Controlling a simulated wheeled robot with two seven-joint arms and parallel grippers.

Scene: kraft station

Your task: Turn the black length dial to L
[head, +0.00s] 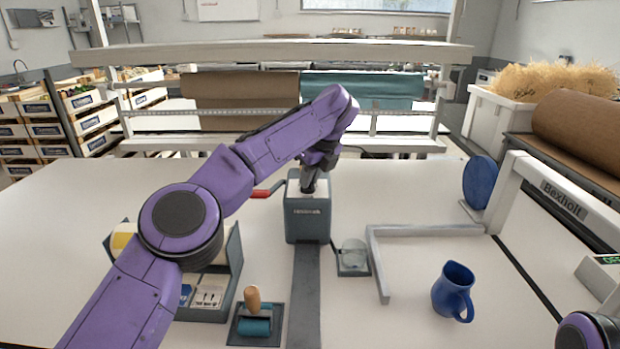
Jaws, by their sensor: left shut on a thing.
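A grey box-shaped machine (307,228) stands on the white table near the middle, with a red lever (265,192) sticking out at its left. My left gripper (309,187) points down onto the machine's top and is shut on the black length dial there. The gripper covers most of the dial, so its pointer and letter marks cannot be read. My right gripper is not in view; only a bit of my right arm shows at the bottom right corner.
A dark strip (306,290) runs from the machine toward me. A roller with a wooden handle (253,300) lies left of it. A small glass dish (353,257), a grey L-shaped guide (420,230) and a blue mug (452,291) stand to the right. The far left of the table is clear.

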